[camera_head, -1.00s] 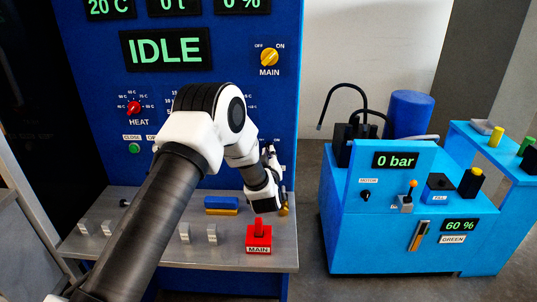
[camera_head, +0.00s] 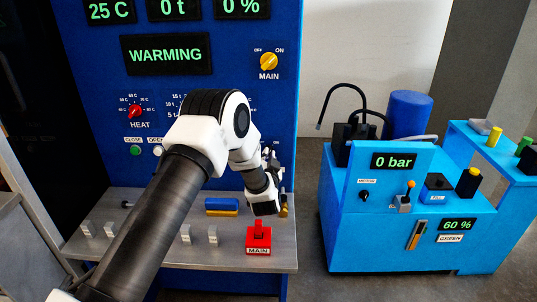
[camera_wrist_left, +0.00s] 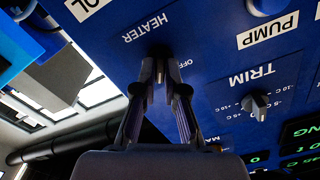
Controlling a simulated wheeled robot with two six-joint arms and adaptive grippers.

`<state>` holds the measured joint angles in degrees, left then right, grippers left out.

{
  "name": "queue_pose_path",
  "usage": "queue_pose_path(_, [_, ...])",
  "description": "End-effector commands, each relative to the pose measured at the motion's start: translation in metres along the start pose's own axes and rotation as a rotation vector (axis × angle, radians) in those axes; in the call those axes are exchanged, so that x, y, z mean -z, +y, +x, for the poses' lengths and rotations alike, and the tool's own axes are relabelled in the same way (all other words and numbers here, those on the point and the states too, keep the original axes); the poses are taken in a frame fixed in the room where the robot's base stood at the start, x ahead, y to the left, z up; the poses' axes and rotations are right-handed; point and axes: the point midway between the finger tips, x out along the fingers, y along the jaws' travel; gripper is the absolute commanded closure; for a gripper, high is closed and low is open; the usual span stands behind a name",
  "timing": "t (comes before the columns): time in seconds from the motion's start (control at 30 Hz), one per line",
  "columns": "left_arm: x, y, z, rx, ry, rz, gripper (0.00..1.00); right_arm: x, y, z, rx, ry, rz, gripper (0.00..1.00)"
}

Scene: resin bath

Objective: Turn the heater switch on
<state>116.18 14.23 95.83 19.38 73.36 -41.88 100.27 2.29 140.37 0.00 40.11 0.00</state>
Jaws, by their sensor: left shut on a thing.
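The heater switch (camera_wrist_left: 160,68) is a small dark knob under the white HEATER label on the blue panel, with an OFF mark beside it, in the left wrist view. My left gripper (camera_wrist_left: 160,86) is shut on it, one finger on each side. In the head view my left gripper (camera_head: 271,160) is at the lower right of the blue panel (camera_head: 225,110), and the arm hides the switch there. The panel's status display (camera_head: 166,54) reads WARMING, and the temperature display (camera_head: 110,11) reads 25 C. My right gripper is not in view.
A grey shelf (camera_head: 278,235) with a red MAIN lever (camera_head: 259,238) is below the arm. A blue pump unit (camera_head: 400,240) stands at the right.

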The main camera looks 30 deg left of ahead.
Motion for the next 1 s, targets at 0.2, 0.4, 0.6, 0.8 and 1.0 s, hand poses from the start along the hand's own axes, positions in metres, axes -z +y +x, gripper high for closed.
queue_pose_path(0.2, [0.0020, -0.0013, 0.0006, 0.002, 0.001, 0.151, 1.00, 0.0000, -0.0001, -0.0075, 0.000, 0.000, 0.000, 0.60])
queue_pose_path(0.4, [0.0012, -0.0011, 0.0005, 0.002, 0.001, 0.240, 1.00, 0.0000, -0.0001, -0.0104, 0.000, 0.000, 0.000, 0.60])
queue_pose_path(0.6, [0.0009, -0.0010, 0.0006, 0.003, 0.001, 0.278, 1.00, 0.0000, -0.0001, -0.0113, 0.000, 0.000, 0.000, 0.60])
queue_pose_path(0.8, [0.0008, -0.0010, 0.0007, 0.003, 0.001, 0.286, 1.00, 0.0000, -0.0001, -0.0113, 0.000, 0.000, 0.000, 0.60])
queue_pose_path(1.0, [0.0009, -0.0011, 0.0007, 0.003, 0.001, 0.285, 1.00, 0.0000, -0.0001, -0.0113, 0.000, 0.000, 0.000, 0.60])
